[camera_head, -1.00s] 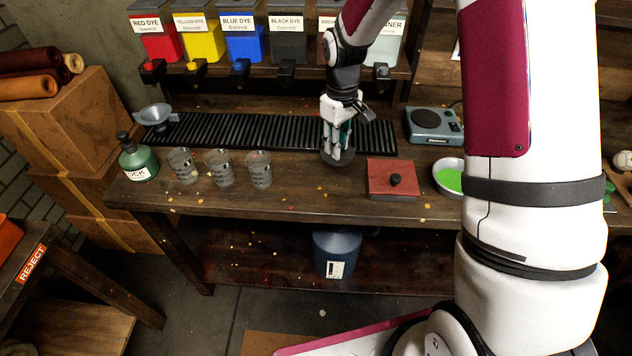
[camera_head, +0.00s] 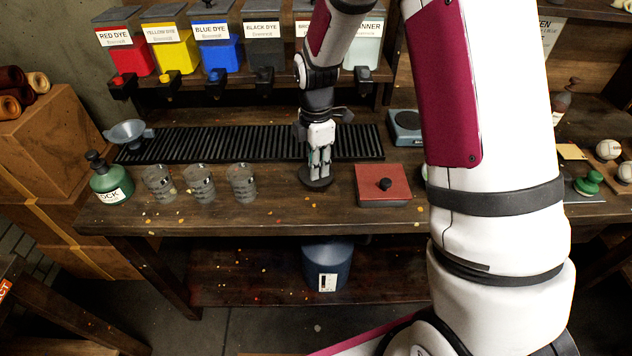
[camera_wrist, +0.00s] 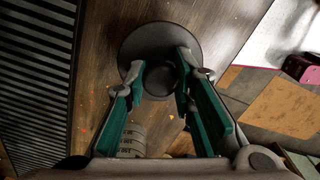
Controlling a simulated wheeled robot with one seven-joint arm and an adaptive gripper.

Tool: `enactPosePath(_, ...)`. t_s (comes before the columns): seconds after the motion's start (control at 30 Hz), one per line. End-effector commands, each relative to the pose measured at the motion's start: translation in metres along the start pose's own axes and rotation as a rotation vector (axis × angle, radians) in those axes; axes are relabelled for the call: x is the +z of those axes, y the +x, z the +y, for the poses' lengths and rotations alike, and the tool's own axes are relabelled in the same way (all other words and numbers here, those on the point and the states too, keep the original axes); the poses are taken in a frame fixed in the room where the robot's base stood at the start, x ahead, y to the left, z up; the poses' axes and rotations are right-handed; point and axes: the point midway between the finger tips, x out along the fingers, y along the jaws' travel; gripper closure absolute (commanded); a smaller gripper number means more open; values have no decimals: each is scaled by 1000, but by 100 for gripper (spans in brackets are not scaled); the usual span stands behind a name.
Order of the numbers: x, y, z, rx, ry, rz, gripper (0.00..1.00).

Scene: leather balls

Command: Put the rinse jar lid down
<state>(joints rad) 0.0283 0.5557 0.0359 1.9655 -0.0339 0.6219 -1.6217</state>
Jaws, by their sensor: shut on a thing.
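The rinse jar lid is a dark round disc (camera_head: 316,184) with a knob on top. In the head view it is at the bench top, between the clear cups and the red box; I cannot tell whether it touches the wood. My gripper (camera_head: 318,172) points down over it, with its fingers at the knob. In the wrist view the lid (camera_wrist: 139,48) lies beyond the fingertips of my gripper (camera_wrist: 158,78), and the knob sits between the two green-padded fingers. The gripper is shut on the lid's knob.
Several clear cups (camera_head: 199,184) and a green bottle (camera_head: 108,178) stand to the left. A black slatted rack (camera_head: 220,143) runs behind. A blue jar (camera_head: 328,267) stands on the lower shelf.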

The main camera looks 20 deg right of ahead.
Motion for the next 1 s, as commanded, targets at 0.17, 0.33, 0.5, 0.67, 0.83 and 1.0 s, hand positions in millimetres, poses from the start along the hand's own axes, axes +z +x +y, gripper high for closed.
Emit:
enactPosePath(0.17, -1, 19, 0, -1, 0, 1, 96)
enactPosePath(0.33, 0, 33, -1, -2, 1, 0, 96)
enactPosePath(0.5, -1, 55, 0, -1, 0, 0, 96)
enactPosePath(0.67, 0, 57, 0, 2, 1, 0, 96)
enactPosePath(0.83, 0, 59, 0, 1, 1, 0, 96)
enactPosePath(1.0, 0, 60, 0, 1, 1, 0, 57)
